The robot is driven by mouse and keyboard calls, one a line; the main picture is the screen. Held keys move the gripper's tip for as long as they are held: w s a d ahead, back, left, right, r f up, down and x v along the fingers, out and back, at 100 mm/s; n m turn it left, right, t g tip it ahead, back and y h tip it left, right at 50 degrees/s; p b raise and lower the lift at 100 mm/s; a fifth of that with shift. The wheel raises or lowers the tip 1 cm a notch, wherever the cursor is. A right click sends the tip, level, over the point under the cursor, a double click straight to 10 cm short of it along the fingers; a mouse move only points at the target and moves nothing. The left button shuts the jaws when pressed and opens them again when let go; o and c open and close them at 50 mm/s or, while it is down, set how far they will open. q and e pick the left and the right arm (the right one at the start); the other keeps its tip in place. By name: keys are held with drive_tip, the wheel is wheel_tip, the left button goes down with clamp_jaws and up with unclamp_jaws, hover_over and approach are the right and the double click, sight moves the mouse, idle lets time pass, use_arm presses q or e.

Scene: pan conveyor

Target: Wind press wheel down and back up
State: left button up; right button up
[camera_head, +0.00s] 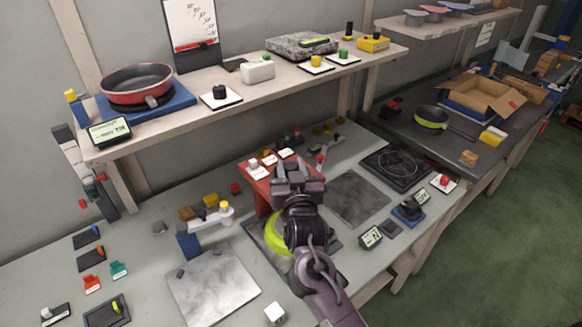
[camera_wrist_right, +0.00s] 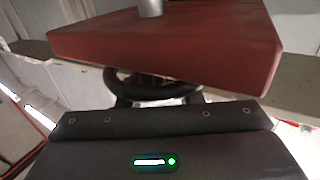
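The red press (camera_head: 256,180) stands on the bench at mid picture, with a green pan (camera_head: 277,234) at its foot, partly behind my right arm. My right gripper (camera_head: 298,167) is at the press, its fingers spread. In the right wrist view the red press block (camera_wrist_right: 165,45) fills the top, with a metal shaft (camera_wrist_right: 150,8) above it. A dark press wheel (camera_wrist_right: 150,88) shows below the block, between my two dark fingers. The fingers are at the sides of its rim; whether they touch it I cannot tell. The wheel is hidden in the head view. My left gripper is out of view.
A shelf above holds a red pan (camera_head: 137,83) on a blue scale. A grey metal plate (camera_head: 213,289) lies left of the press. A dark plate (camera_head: 357,196), a hotplate (camera_head: 396,166) and small display boxes (camera_head: 371,237) lie to the right.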

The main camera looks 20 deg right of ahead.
drive_tip(key=c, duration=0.5)
drive_tip(key=shift+n+y, duration=0.3)
drive_tip(key=shift+y, duration=0.2)
drive_tip(key=n+y, duration=0.2)
drive_tip(key=shift+d+y, duration=0.1)
drive_tip(key=shift+y, duration=0.3)
drive_tip(key=n+y, duration=0.2)
drive_tip(key=y, duration=0.1)
drive_tip(key=n+g+y, duration=0.1)
drive_tip(key=n+y, duration=0.1)
drive_tip(key=y, duration=0.1)
drive_tip(key=shift+y, duration=0.3)
drive_tip(key=n+g+y+b, duration=0.1)
drive_tip(key=n+g+y, duration=0.1)
drive_tip(key=n+y, duration=0.1)
drive_tip(key=shift+w+g, duration=0.1)
drive_tip(key=shift+g, duration=0.2)
drive_tip(key=shift+f+n+g+y+b, duration=0.1)
drive_tip(key=shift+n+g+y+b, duration=0.2)
drive_tip(key=shift+n+g+y, duration=0.35)
drive_tip(key=n+g+y+b, duration=0.2)
drive_tip(key=n+g+b, duration=0.1)
drive_tip(key=g+b, duration=0.1)
drive_tip(key=n+g+y+b, duration=0.3)
drive_tip(key=g+b, duration=0.1)
drive_tip(key=b, duration=0.1)
drive_tip(key=shift+y+b, duration=0.25)
drive_tip(key=shift+b, duration=0.15)
drive_tip(key=shift+n+g+b, duration=0.35)
drive_tip(key=shift+g+b, duration=0.4)
